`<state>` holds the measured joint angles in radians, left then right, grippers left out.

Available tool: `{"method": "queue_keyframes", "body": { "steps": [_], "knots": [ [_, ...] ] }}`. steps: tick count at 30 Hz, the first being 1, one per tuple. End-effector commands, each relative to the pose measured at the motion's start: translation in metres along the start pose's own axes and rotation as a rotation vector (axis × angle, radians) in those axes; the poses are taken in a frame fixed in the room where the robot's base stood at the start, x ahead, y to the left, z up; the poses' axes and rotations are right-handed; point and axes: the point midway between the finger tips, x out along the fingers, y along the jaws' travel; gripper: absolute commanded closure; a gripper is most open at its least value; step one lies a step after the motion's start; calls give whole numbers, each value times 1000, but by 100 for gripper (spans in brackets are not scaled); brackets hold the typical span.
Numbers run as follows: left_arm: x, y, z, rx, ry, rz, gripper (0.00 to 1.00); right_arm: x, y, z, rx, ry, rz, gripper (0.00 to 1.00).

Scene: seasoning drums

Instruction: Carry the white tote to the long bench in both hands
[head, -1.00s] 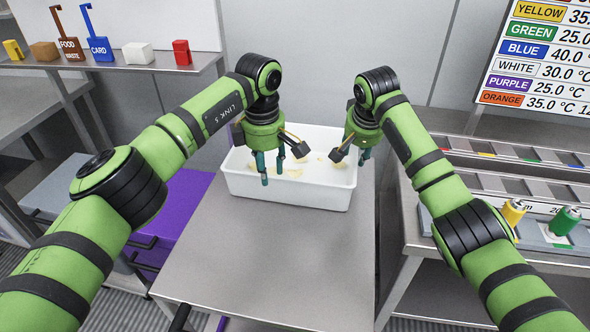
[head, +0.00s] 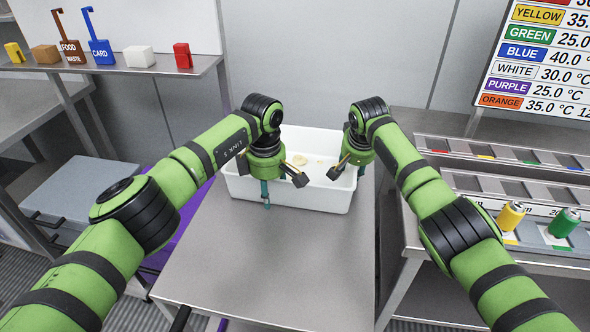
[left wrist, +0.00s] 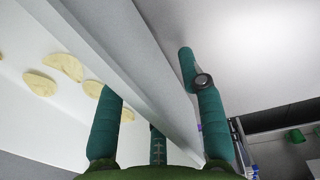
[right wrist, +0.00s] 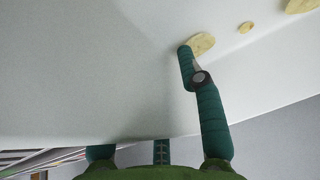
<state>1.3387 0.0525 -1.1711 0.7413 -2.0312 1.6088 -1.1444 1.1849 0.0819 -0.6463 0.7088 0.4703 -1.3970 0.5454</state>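The white tote (head: 295,198) stands upright on the grey table, with several pale yellow chips in it. My left gripper (head: 266,195) is at the tote's near left side, pointing down. In the left wrist view its fingers (left wrist: 155,110) are spread apart, with the tote's wall (left wrist: 135,60) between them: one inside near the chips (left wrist: 65,66), one outside. My right gripper (head: 358,165) is at the tote's right end. In the right wrist view its fingers (right wrist: 160,125) are apart; one is inside the tote, and the other is mostly hidden behind the white wall (right wrist: 90,70).
The grey table (head: 270,265) is clear in front of the tote. A rack at right holds a yellow drum (head: 510,215) and a green drum (head: 563,222). A shelf at left carries small blocks and bins, including a red one (head: 182,55). A colour chart (head: 535,60) hangs at right.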

Motion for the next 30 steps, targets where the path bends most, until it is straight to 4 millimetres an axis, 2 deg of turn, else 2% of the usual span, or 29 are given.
{"method": "queue_keyframes", "body": {
  "steps": [3,4,5,6,7,20,26,30],
  "knots": [
    [0,0,0,0,0,0,61,0,0,0,0,0,0,61],
    [0,0,0,0,0,0,65,0,0,0,0,0,0,65],
    [0,0,0,0,0,0,77,0,0,0,0,0,0,77],
    [0,0,0,0,0,0,93,0,0,0,0,0,0,93],
    [0,0,0,0,0,0,100,0,0,0,0,0,0,100],
    [-2,0,0,0,0,0,100,-2,0,-1,0,1,-1,100],
    [-14,1,0,0,0,1,100,-14,-1,-6,0,2,-1,100],
    [-30,2,0,0,1,0,100,-28,-1,-12,0,2,0,100]
  ]
}}
